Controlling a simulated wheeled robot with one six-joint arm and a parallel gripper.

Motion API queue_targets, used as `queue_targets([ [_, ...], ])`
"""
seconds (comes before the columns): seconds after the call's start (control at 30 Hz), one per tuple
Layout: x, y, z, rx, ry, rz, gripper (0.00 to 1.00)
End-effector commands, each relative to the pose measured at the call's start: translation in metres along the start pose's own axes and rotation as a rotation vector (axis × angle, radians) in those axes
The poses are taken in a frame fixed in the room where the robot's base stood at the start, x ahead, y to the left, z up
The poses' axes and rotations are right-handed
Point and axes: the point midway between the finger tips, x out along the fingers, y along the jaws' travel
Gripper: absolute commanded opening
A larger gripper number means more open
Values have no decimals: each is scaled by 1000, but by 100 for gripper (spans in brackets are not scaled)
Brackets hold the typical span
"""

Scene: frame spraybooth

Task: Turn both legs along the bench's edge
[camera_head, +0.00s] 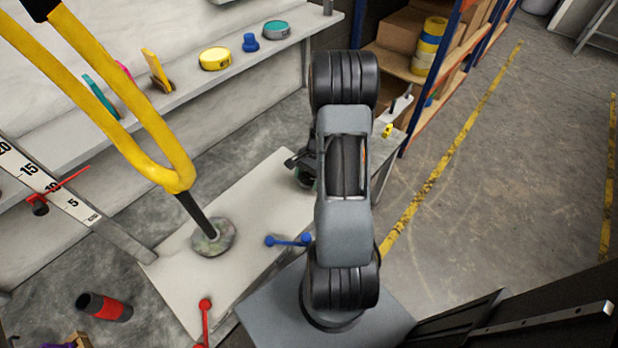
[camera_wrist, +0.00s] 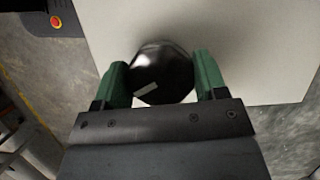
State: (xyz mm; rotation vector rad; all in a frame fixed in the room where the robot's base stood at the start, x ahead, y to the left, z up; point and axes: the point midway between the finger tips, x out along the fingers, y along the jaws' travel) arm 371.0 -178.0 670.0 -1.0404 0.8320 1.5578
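A yellow fork (camera_head: 172,168) with two long legs rises from a black post (camera_head: 195,212) on a round, mottled base on the light bench (camera_head: 178,285). Its legs run parallel up and to the left, with black parts at their upper ends. My gripper (camera_head: 302,168) is over the bench's far right end, well apart from the fork. In the wrist view, my gripper's green fingers (camera_wrist: 160,75) stand apart on either side of a shiny black round thing (camera_wrist: 162,72). I cannot tell whether they press on it. The fork is not seen there.
A blue lever (camera_head: 288,240) and a red lever (camera_head: 205,318) lie along the bench's near edge. A shelf (camera_head: 215,90) with tape rolls and tools runs behind. A black-and-red cylinder (camera_head: 104,307) lies at lower left. The floor (camera_head: 500,160) at right is open.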

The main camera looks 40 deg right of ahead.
Motion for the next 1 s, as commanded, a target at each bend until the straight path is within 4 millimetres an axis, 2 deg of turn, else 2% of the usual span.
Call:
queue_targets([
  [0.03,0,0,0,0,0,0,57],
  [0.2,0,0,0,0,0,0,42],
  [0.57,-1,0,0,-83,1,34,42],
  [1.0,-1,-1,0,-441,1,183,42],
])
